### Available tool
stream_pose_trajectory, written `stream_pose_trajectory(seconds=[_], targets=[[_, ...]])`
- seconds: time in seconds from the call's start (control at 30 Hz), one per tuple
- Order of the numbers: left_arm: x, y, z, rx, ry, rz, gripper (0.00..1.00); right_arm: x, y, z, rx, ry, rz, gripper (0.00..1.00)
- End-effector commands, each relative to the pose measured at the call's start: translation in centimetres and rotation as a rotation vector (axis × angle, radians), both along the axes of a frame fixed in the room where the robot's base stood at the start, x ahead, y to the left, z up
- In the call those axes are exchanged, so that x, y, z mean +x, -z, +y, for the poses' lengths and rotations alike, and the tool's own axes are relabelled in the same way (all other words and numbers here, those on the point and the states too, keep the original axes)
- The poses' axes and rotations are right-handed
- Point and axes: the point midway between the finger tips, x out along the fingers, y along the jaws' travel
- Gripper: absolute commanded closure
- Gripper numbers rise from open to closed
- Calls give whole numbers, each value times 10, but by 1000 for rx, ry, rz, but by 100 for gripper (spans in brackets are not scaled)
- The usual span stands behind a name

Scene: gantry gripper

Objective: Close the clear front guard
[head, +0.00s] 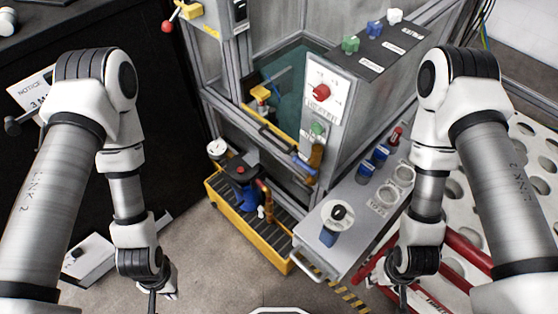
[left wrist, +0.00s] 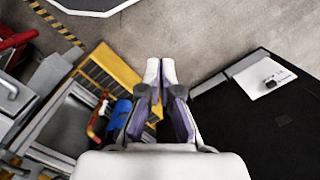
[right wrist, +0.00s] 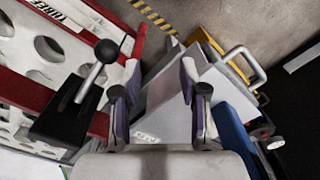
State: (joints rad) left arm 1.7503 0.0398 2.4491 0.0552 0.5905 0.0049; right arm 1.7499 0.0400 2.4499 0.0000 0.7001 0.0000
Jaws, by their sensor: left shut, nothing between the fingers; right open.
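A tinted clear panel (head: 287,98), which looks like the front guard, shows in the head view within the grey-framed machine at the centre. A yellow strip and a dark bar handle (head: 277,139) lie along its lower edge. I cannot tell how far it is open. My left gripper (head: 160,292) is low at the left, well away from the panel; its fingers (left wrist: 160,70) are shut and empty in the left wrist view. My right gripper (head: 400,292) is low at the right, apart from the panel; its fingers (right wrist: 160,75) are open and empty in the right wrist view.
A control box with a red knob (head: 321,92) stands right of the panel. A yellow grated tray (head: 270,246) with a blue pump (head: 243,194) sits below. A grey shelf (head: 349,262) with a handle juts forward at right. Bare floor (head: 215,270) lies between my arms.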

Motion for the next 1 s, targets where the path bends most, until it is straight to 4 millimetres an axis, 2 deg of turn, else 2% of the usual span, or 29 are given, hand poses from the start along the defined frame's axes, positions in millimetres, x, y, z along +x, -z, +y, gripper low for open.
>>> stream_pose_trajectory(seconds=[0.03, 0.13, 0.17, 0.27, 0.37, 0.4, 0.47, 0.5, 0.57, 0.6, 0.7, 0.77, 0.8, 0.87, 1.0], targets=[[-11, 0, 8, 48, -77, 72, 100, 0, 0, 0, 0, 0, 0, 57], [-25, 3, 16, 162, -355, 227, 100, 0, 0, 0, 0, 0, 0, 57], [-25, 5, 12, 185, -461, 269, 100, 0, 0, 0, 0, 0, 0, 57], [-8, 17, -20, 184, -842, 382, 100, 0, 5, 0, 0, 0, 0, 57], [42, 35, -73, 57, -1223, 443, 100, 0, 10, 0, 0, 0, 0, 57], [73, 41, -95, -29, -1367, 455, 100, 0, 13, 0, 0, 0, 0, 57], [128, 48, -127, -193, -1569, 460, 100, 0, 17, 0, 0, 0, 0, 57], [170, 49, -146, -324, -1689, 453, 100, 0, 20, 0, 0, 0, 0, 57], [235, 45, -167, -541, -1841, 430, 100, 0, 26, 0, 0, 0, 0, 57], [277, 39, -177, -688, -1921, 408, 100, 0, 29, 0, 0, 0, 0, 57], [358, 19, -189, -997, -2039, 347, 100, 0, 37, 0, 0, 0, 0, 57], [387, 15, -194, -1104, -2074, 310, 100, 0, 43, 0, 0, 0, 0, 57], [397, 21, -205, -1132, -2064, 301, 100, 0, 51, 0, 0, 0, 0, 57], [389, 29, -213, -1109, -2052, 313, 100, 0, 53, 0, 0, 0, 0, 57], [394, 32, -218, -1105, -2053, 314, 100, 0, 49, 0, 0, 0, 0, 57]])
